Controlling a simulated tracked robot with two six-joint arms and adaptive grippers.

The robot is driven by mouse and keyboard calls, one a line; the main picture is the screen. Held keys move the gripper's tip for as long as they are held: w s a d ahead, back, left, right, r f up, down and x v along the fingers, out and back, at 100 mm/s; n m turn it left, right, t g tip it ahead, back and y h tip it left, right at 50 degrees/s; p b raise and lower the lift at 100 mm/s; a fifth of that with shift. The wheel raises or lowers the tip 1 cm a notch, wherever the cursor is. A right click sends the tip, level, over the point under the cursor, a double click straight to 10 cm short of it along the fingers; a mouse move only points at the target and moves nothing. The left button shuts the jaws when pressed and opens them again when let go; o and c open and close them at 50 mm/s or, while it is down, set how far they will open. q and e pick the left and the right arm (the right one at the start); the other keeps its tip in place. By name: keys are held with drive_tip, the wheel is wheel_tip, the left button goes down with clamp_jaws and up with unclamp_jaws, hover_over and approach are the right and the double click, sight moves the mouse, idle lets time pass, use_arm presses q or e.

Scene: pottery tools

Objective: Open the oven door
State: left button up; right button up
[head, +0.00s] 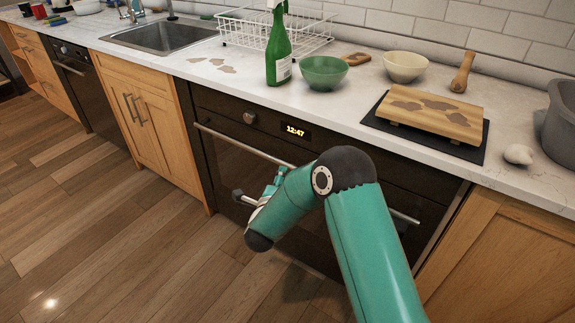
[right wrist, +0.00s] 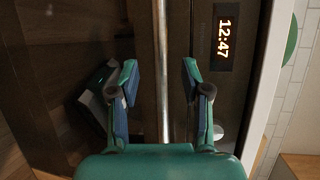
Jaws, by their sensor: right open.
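The oven (head: 215,115) is a dark built-in unit under the counter, and its door looks shut. Its long silver handle bar (head: 235,146) runs across the top of the door, partly hidden behind my right arm. My right gripper (head: 277,176) is at the handle, small and partly hidden by its own wrist in the head view. In the right wrist view my right gripper (right wrist: 160,78) is open, with one finger on each side of the handle bar (right wrist: 162,35). I cannot tell whether the fingers touch it. My left gripper is not in view.
The oven clock (head: 295,131) reads 12:47, beside a round knob (head: 250,118). On the counter above stand a green spray bottle (head: 278,55), a green bowl (head: 324,73) and a wooden board (head: 428,110). The wooden floor (head: 110,240) in front is clear.

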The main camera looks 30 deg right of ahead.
sight(287, 166)
drive_tip(key=x, duration=0.9)
drive_tip(key=shift+a+f, duration=0.1)
clamp_jaws()
